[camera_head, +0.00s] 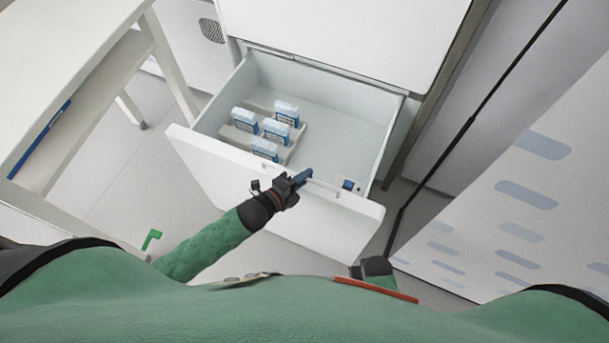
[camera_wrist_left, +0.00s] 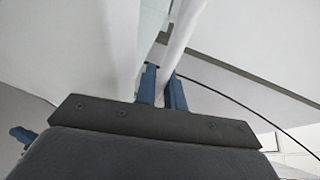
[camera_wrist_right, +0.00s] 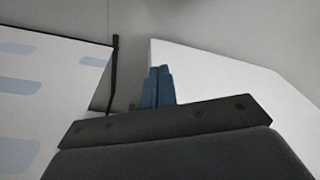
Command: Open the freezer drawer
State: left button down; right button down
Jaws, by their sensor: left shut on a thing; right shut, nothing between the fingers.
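The white freezer drawer (camera_head: 320,225) stands pulled out from the freezer (camera_head: 345,35), and its inside shows. A thin handle bar (camera_head: 325,187) runs along its front. My left gripper (camera_head: 303,177) is shut on this bar, near the middle of the front. In the left wrist view, the blue fingers (camera_wrist_left: 161,88) sit on both sides of the white bar (camera_wrist_left: 182,38). My right gripper (camera_wrist_right: 158,82) is shut and empty in the right wrist view, with a white panel, seemingly the drawer front, beyond it. The right fingers cannot be made out in the head view.
Several blue-and-white packs (camera_head: 275,130) stand in a holder inside the drawer, with a small blue item (camera_head: 348,185) at its right front corner. A white table (camera_head: 85,95) stands at left. A patterned white panel (camera_head: 520,215) stands at right.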

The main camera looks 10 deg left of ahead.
pick_arm(q)
jog(key=c, duration=1.8)
grip_release()
jog(key=shift+o, duration=0.2)
jog(key=shift+s+a, duration=0.1)
